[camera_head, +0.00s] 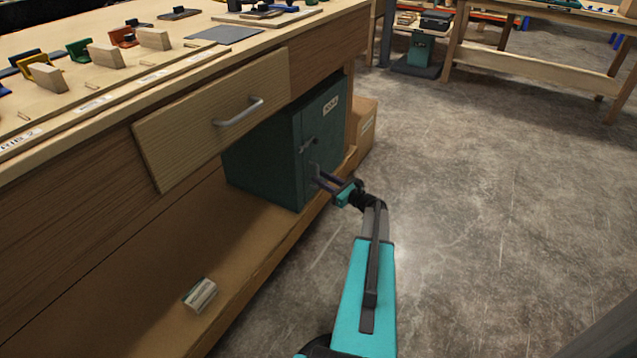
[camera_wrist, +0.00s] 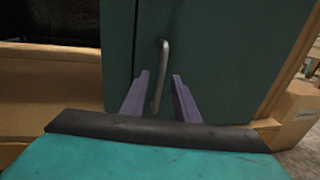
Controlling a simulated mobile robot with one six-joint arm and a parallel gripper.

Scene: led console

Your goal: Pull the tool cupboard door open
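The tool cupboard (camera_head: 262,160) is a dark green metal box on the low shelf under the workbench. Its door (camera_head: 327,127) carries a small white label and looks shut. In the wrist view the door (camera_wrist: 215,60) fills the middle, with a grey upright bar handle (camera_wrist: 163,65). My gripper (camera_head: 317,174) is at the door in the head view. In the wrist view my gripper (camera_wrist: 160,76) has its two purple fingers apart, one on each side of the handle's lower part. The gap shows on both sides, and I cannot tell whether either finger touches the handle.
A wooden drawer (camera_head: 180,135) with a metal handle sits above and left of the cupboard. A cardboard box (camera_head: 364,130) stands just beyond it. The concrete floor (camera_head: 500,190) to the right is clear.

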